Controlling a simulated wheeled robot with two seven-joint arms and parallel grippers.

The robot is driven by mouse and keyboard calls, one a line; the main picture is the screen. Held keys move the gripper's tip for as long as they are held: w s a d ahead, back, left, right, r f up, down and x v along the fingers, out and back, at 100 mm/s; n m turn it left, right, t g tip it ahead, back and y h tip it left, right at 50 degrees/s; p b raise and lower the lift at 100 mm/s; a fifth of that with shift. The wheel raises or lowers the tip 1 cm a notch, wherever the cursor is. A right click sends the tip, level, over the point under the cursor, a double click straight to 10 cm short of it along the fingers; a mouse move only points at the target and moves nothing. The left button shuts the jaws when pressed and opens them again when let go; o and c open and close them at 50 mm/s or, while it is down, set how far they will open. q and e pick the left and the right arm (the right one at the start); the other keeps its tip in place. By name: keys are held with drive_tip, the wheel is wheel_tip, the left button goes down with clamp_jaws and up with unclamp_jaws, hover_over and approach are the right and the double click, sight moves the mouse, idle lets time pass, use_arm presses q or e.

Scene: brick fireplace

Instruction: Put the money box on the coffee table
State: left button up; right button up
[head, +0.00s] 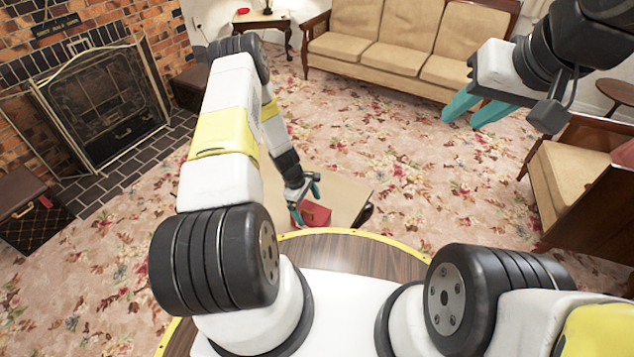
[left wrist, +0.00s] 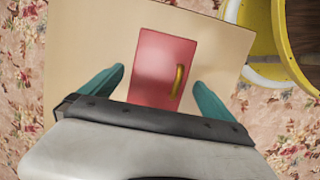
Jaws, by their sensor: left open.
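The red money box (head: 317,215) with a yellow handle rests on a flat beige surface (head: 345,192), just in front of my base. I cannot tell whether this surface is the coffee table. In the left wrist view the money box (left wrist: 158,62) shows its red top and sits between the spread teal fingers. My left gripper (head: 306,202) is open, pointing down over the box, with a gap on each side of it in the wrist view. My right gripper (head: 472,110) is open and empty, raised at the upper right, far from the box.
A beige sofa (head: 385,50) stands at the back and an armchair (head: 565,175) at the right. A small side table (head: 262,22) is at the back. The fireplace (head: 105,95) and a suitcase (head: 22,195) are at the left. The flowered carpet between is mostly clear.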

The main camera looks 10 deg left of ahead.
use_arm(q)
wheel_tip(320, 180, up, 42)
drive_tip(key=s+m+t, duration=0.3)
drive_tip(key=m, duration=0.4)
drive_tip(key=s+d+r+m+t, duration=0.1)
drive_tip(key=s+r+m, duration=0.3)
drive_tip(key=s+r, duration=0.4)
drive_tip(key=s+d+r+m+t+y, duration=0.1)
drive_tip(key=s+r+m, duration=0.3)
drive_tip(key=s+r, duration=0.4)
drive_tip(key=s, duration=0.5)
drive_tip(key=shift+r+t, duration=0.2)
drive_tip(key=shift+t, duration=0.2)
drive_tip(key=shift+c, duration=0.4)
